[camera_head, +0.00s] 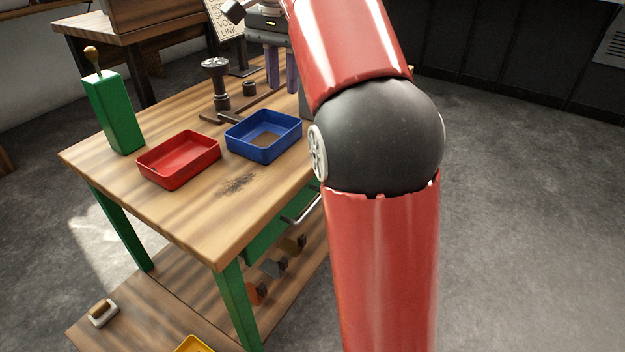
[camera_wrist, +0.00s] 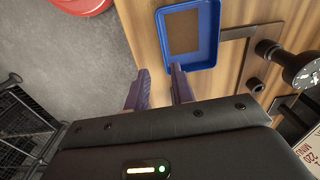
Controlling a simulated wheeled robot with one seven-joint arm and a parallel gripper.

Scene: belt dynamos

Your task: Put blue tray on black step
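The blue tray (camera_head: 281,147) sits flat on the wooden table, right of the red tray, with a flat brown patch visible inside it. It also shows at the top of the wrist view (camera_wrist: 214,38). My gripper (camera_head: 281,86) is above the table, beyond the tray in the head view. Its two purple fingers (camera_wrist: 160,70) are apart with nothing between them. In the wrist view one fingertip overlaps the tray's near corner; I cannot tell the height gap. I cannot clearly make out a black step in either view.
A red tray (camera_head: 179,172) and a green box with a knobbed lever (camera_head: 116,115) stand on the table (camera_head: 215,225). A dark post on a flat black bar (camera_head: 216,84) stands behind the blue tray. The table's front part is clear. Small blocks lie on the shelf below.

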